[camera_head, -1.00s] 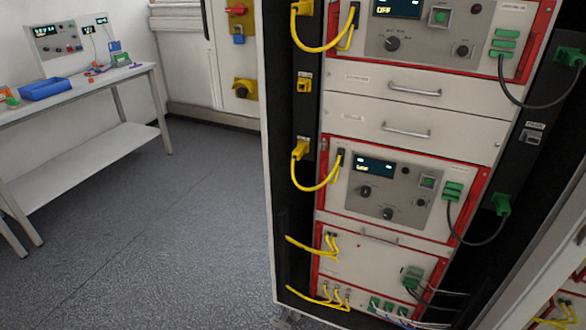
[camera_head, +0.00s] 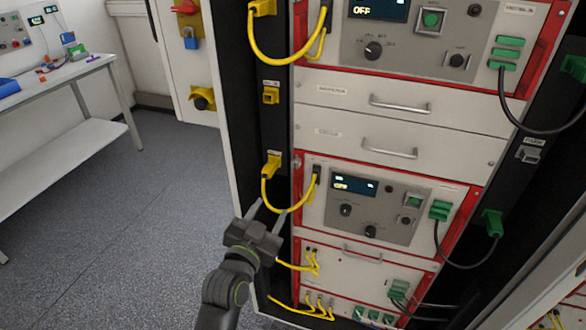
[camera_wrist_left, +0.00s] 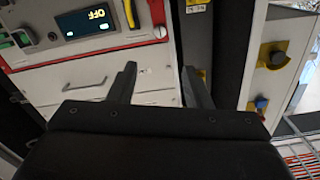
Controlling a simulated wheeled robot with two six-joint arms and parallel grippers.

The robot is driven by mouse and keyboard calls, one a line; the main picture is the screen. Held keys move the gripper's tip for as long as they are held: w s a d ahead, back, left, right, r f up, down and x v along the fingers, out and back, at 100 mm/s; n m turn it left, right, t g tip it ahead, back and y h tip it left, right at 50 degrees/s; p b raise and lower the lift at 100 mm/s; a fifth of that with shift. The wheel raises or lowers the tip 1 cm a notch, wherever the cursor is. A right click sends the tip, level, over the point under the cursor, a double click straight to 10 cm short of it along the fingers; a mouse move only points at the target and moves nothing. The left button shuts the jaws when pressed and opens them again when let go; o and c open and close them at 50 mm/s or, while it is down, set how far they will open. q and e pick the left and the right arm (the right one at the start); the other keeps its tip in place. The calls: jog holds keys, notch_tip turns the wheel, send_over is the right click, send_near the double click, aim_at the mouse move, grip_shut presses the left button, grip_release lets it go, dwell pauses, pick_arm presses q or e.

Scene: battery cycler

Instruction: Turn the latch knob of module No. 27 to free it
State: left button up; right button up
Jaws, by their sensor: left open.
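The rack holds red-framed modules; labels are too small to read, so I cannot tell which is No. 27. The middle module (camera_head: 385,195) has a lit display and several black knobs on its grey panel. A small round silver knob (camera_head: 296,162) sits at its upper left corner. A similar round knob (camera_wrist_left: 160,31) shows on a red frame edge in the left wrist view, which looks upside down. My left gripper (camera_head: 269,210) is open and empty, in front of the rack's left post, left of and below that module's left edge. The gripper also shows in the wrist view (camera_wrist_left: 160,82). My right gripper is out of view.
Yellow cables (camera_head: 290,200) loop from the left post to the modules, close to my left gripper. Two drawers with handles (camera_head: 400,105) lie above the middle module. Black cables hang at the right. A bench (camera_head: 75,145) stands far left, with free floor between.

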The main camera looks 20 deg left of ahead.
pick_arm(q)
jog(key=p, duration=0.2)
send_near(295, 166)
jog(key=w, duration=0.8)
jog(key=shift+w+d, duration=0.1)
jog(key=shift+w, duration=0.15)
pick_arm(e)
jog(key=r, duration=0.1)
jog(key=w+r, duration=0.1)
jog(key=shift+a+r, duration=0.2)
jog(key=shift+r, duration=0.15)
pick_arm(q)
grip_shut()
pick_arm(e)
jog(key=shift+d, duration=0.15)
